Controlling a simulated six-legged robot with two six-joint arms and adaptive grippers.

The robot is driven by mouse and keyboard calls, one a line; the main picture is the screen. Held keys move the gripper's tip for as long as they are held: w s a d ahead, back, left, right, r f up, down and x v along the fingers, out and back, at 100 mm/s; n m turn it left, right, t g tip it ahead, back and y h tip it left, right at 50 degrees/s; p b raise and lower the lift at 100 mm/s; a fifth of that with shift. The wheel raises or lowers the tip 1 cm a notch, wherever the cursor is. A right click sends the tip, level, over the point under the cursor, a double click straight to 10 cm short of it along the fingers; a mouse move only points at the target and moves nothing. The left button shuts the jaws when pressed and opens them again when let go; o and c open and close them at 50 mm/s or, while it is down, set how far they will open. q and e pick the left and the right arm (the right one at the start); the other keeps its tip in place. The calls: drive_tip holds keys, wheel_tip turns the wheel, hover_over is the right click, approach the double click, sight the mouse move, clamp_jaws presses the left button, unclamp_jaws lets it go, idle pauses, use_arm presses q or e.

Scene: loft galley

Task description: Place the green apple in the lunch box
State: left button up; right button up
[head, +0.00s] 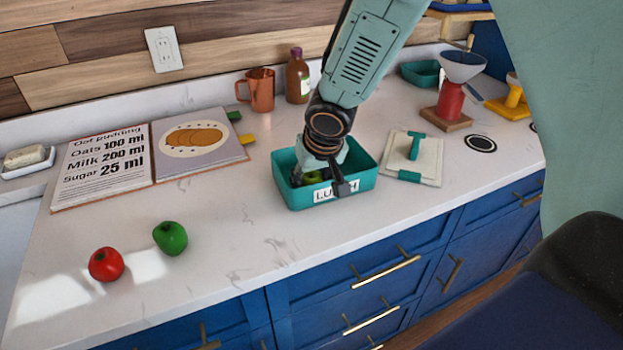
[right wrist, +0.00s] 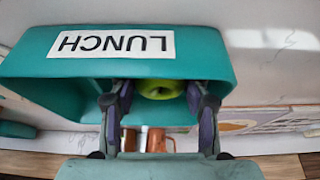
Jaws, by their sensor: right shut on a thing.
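The teal lunch box (head: 291,188) with a LUNCH label stands on the counter near its front edge. It fills much of the right wrist view (right wrist: 210,55). My right gripper (head: 320,183) reaches down into the box from above, and its fingers (right wrist: 160,98) are shut on the green apple (head: 312,178). The apple shows yellow-green between the fingers in the right wrist view (right wrist: 160,88), inside the box walls. Whether it touches the box floor is hidden. My left gripper is not in view.
A tomato (head: 106,264) and a green bell pepper (head: 170,238) lie at the front left. An open recipe book (head: 110,165), a copper jug (head: 261,90) and a brown bottle (head: 297,77) stand behind. A white board with a teal handle (head: 425,165) lies right of the box.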

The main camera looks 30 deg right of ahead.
drive_tip(key=shift+s+f, duration=0.1)
drive_tip(key=shift+f, duration=0.05)
drive_tip(key=o, duration=0.8)
drive_tip(key=shift+o, duration=0.4)
drive_tip(key=shift+w+d, duration=0.1)
drive_tip(key=shift+w, duration=0.1)
drive_tip(key=shift+s+r+p, duration=0.15)
drive_tip(key=shift+r+p, duration=0.2)
drive_tip(key=shift+r, duration=0.05)
drive_tip(key=p+v, duration=0.3)
drive_tip(key=v, duration=0.8)
drive_tip(key=shift+r+p, duration=0.3)
drive_tip(key=shift+r, duration=0.05)
drive_tip(key=shift+s, duration=0.1)
